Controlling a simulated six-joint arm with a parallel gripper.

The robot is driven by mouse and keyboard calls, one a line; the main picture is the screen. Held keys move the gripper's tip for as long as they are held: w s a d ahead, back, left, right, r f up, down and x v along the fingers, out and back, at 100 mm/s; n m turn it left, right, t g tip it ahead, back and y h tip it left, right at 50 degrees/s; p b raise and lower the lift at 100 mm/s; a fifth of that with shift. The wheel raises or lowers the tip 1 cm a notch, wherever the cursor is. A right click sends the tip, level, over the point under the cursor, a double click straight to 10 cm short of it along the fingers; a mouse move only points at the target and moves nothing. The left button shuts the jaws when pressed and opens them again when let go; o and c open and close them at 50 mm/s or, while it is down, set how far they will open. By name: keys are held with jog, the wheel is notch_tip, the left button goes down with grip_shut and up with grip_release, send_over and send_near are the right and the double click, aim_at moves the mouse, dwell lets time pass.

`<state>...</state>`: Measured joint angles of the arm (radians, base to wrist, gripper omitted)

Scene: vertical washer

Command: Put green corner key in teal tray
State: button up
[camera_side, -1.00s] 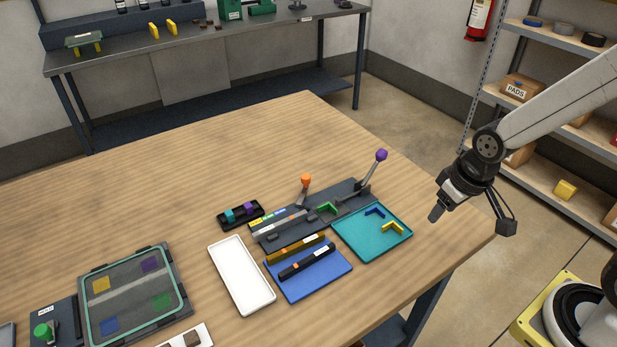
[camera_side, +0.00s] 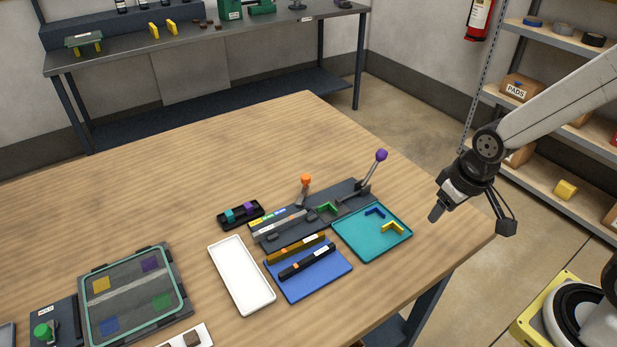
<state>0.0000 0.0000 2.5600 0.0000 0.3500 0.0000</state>
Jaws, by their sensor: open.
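The green corner key (camera_side: 327,208) is a small L-shaped piece on the dark grey fixture (camera_side: 345,203), between the orange-knobbed and purple-knobbed levers. The teal tray (camera_side: 365,245) lies just in front and to the right of the fixture. It holds a blue corner key (camera_side: 375,212) and a yellow corner key (camera_side: 393,228). My gripper (camera_side: 470,222) is open and empty, in the air to the right of the teal tray, well apart from the green key.
The orange-knobbed lever (camera_side: 306,181) and purple-knobbed lever (camera_side: 381,156) stand up beside the green key. A blue tray (camera_side: 315,288) with dark and brown bars, a white tray (camera_side: 241,275) and a small black holder (camera_side: 240,215) are nearby. The table's back is clear.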

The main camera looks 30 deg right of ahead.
jog(key=shift+w, duration=0.1)
jog(key=c, duration=0.5)
jog(key=shift+o, duration=0.2)
jog(key=g, duration=0.3)
send_over(333, 207)
notch_tip(333, 207, down, 5)
jog(key=shift+f, duration=0.2)
jog(key=shift+f, duration=3.9)
